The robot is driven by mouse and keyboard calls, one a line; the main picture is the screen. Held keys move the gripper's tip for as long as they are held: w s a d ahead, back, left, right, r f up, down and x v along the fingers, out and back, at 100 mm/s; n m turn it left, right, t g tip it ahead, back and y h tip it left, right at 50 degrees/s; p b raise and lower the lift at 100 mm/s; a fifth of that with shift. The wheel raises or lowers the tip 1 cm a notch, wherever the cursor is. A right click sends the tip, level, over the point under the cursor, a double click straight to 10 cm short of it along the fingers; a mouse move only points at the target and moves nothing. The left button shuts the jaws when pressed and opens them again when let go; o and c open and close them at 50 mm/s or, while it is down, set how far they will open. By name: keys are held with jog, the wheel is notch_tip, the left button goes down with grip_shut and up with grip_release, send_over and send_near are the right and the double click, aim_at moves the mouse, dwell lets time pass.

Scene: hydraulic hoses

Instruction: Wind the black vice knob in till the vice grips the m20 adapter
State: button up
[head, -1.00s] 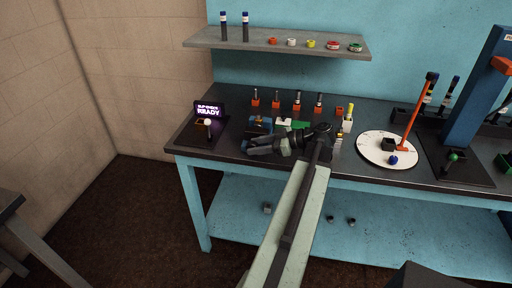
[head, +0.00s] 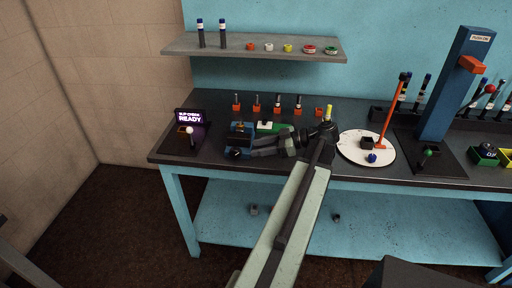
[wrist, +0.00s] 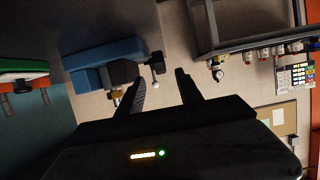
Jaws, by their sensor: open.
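The slip check box (head: 190,117) reads READY, left of the vice. A white round plate (head: 355,148) with an orange post stands further right.

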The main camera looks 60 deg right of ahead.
aim_at(236, 148)
jog(key=w+a+r+g+h+p, duration=0.25)
jog(key=w+r+g+p, duration=0.45)
jog(key=p, duration=1.2)
jog(key=f+b, duration=0.2)
jog(key=f, duration=0.1)
jog(key=f+g+b, duration=0.1)
jog(key=f+b, duration=0.1)
jog(key=f, duration=0.1)
jog(key=w+f+g+b, duration=0.1)
jog(key=f+b, duration=0.1)
jog(key=b, duration=0.1)
jog(key=shift+f+h, duration=0.25)
jog(key=shift+f, duration=0.15)
jog(key=shift+w+f, duration=0.25)
jog(key=shift+f, duration=0.05)
jog(key=shift+r, duration=0.1)
grip_shut()
